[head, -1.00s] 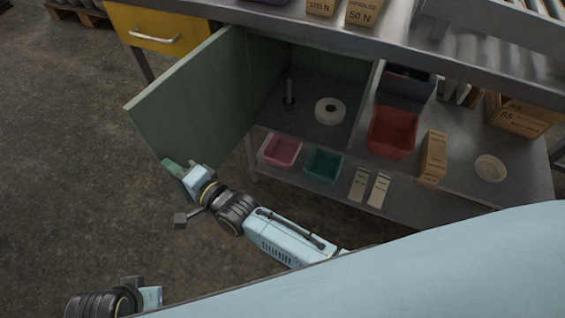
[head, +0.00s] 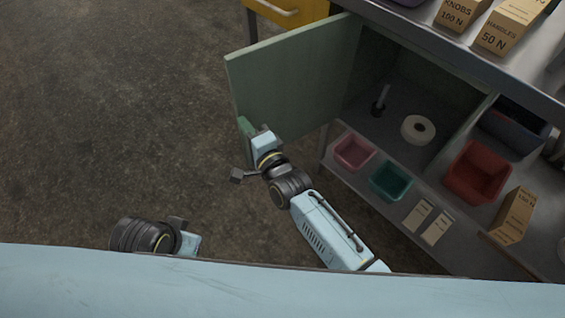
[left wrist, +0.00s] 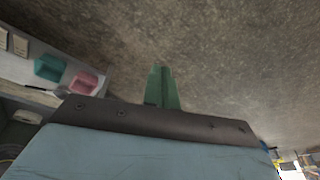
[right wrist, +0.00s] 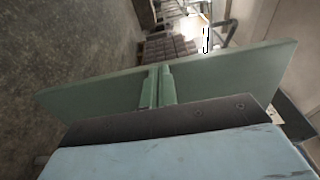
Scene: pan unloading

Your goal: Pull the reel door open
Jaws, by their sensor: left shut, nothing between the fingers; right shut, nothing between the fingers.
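The reel door (head: 295,85) is a green panel standing swung out from the cabinet at the left end of the bench. It also fills the middle of the right wrist view (right wrist: 230,70). My right gripper (head: 244,128) is at the lower free edge of the door. Its green fingers are closed together, with nothing between them, and overlap the panel in the right wrist view; I cannot tell if they touch it. My left gripper (left wrist: 162,75) is shut and empty over bare floor; in the head view its fingers are hard to see.
Inside the open compartment are a white reel (head: 418,130) and an upright peg (head: 380,98). Pink (head: 354,152), teal (head: 390,180) and red (head: 476,172) bins line the shelf. A yellow drawer (head: 290,10) is behind the door. The floor on the left is clear.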

